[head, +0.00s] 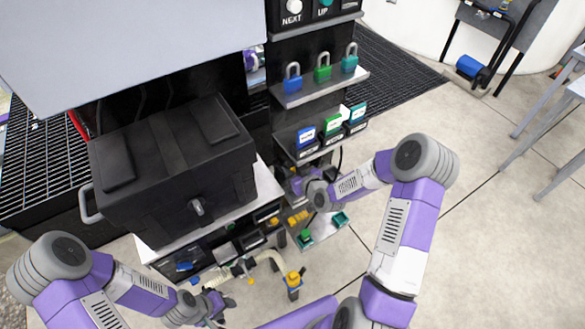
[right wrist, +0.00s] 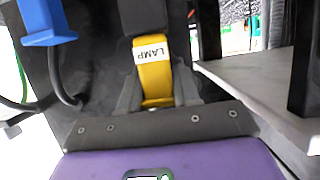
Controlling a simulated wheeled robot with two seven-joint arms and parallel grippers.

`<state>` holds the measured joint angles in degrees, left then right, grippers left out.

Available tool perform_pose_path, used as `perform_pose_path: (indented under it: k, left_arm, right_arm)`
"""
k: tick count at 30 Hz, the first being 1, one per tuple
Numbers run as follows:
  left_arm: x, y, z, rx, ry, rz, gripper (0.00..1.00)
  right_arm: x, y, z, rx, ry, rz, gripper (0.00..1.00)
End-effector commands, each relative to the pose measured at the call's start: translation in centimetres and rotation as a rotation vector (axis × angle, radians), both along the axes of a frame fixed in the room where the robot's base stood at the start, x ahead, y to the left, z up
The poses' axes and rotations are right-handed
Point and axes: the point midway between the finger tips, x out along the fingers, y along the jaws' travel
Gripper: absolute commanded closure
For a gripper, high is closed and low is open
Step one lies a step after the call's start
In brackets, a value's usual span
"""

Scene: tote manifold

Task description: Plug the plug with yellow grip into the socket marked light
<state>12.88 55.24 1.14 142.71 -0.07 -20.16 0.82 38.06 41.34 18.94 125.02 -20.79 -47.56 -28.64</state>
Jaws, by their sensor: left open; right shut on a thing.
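The plug with yellow grip (right wrist: 155,82) is in the right wrist view, with a white tag reading LAMP upside down. It sits between the grey fingers of my right gripper (right wrist: 156,97), which is shut on it. A black part adjoins its far end; I cannot tell whether they touch. In the head view my right gripper (head: 288,182) is beside the rack, below the row of coloured blocks, and the plug is not clear there. My left gripper (head: 216,302) is open at the lower left, near the pale hose. No socket label reading light is legible.
Blue (head: 306,137), green (head: 333,125) and teal (head: 357,113) blocks stand on a labelled shelf above my right gripper. Padlocks (head: 322,68) sit higher. A black case (head: 172,170) is left. A grey ledge (right wrist: 255,95) lies right of the plug; a blue part (right wrist: 45,22) with cable is left.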

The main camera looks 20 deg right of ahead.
Motion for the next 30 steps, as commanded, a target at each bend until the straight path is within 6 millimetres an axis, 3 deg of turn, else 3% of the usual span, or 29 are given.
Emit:
perform_pose_path:
  k: [18, 30]
  left_arm:
    - [0.0, 0.0, -4.7, 0.0, 0.0, 0.0, 0.57]
    - [0.0, 0.0, -6.0, 0.0, 0.0, 0.0, 0.57]
  right_arm:
    - [0.0, 0.0, -4.6, 0.0, -0.001, 0.001, 1.0]
    - [0.0, 0.0, -6.5, -0.001, -0.001, 0.0, 1.0]
